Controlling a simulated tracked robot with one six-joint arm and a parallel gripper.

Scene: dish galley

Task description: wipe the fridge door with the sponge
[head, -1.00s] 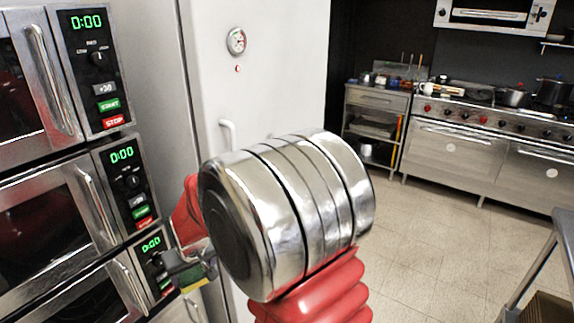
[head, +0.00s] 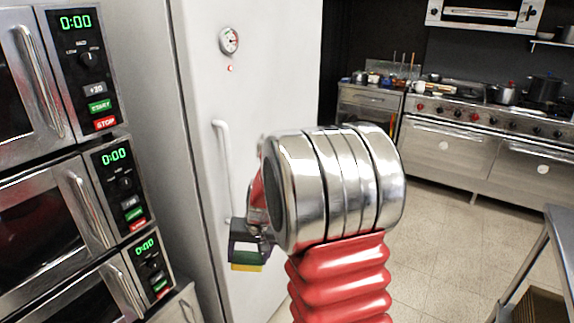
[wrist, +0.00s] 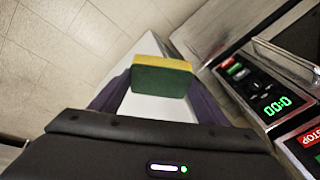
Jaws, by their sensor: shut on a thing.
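The sponge (wrist: 162,78), green with a yellow layer, is held between the fingers of my gripper (wrist: 160,92) in the wrist view. In the head view the sponge (head: 246,261) shows low under my gripper (head: 248,248), in front of the lower part of the white fridge door (head: 265,90). The door has a long vertical handle (head: 223,165) on its left side and a round dial (head: 229,40) above it. I cannot tell whether the sponge touches the door. My arm hides part of the door.
A stack of microwave ovens (head: 45,215) with green displays stands close on the left. A steel range (head: 490,150) with pots is at the back right. A metal table (head: 545,265) edges in at the right. The tiled floor (head: 440,240) between is clear.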

